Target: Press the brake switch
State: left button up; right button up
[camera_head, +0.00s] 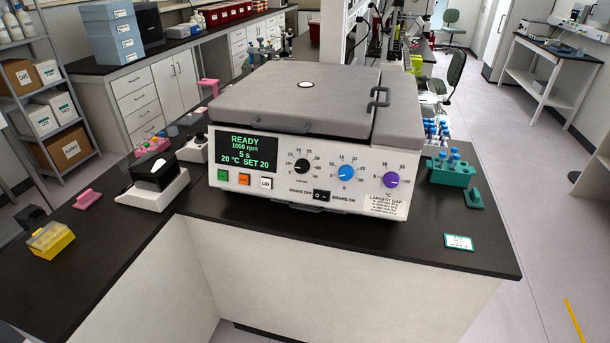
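The cell processor (310,150) is a grey and white benchtop machine with its lid shut, standing on the black bench. Its display (247,150) reads READY, 1000 rpm, 5 s, 20 °C SET 20. The brake switch (321,196) is a small black rocker low on the front panel, between the labels BRAKE OFF and BRAKE ON. I cannot tell which way the rocker is tipped. Above it are a black knob (302,165), a blue knob (346,172) and a purple knob (391,180). Neither of my grippers is in view.
Left of the machine stand a small black-and-white device (155,185) and a yellow box (51,241). Right of it are a teal tube rack (449,173) and a small card (459,242). The bench strip before the panel is clear.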

aim_at(318, 196)
jog(key=i+l+z, duration=0.15)
jog(key=z, duration=0.2)
jog(key=i+l+z, duration=0.15)
jog(key=l+z, duration=0.15)
jog(key=i+l+z, duration=0.2)
jog(key=z, duration=0.15)
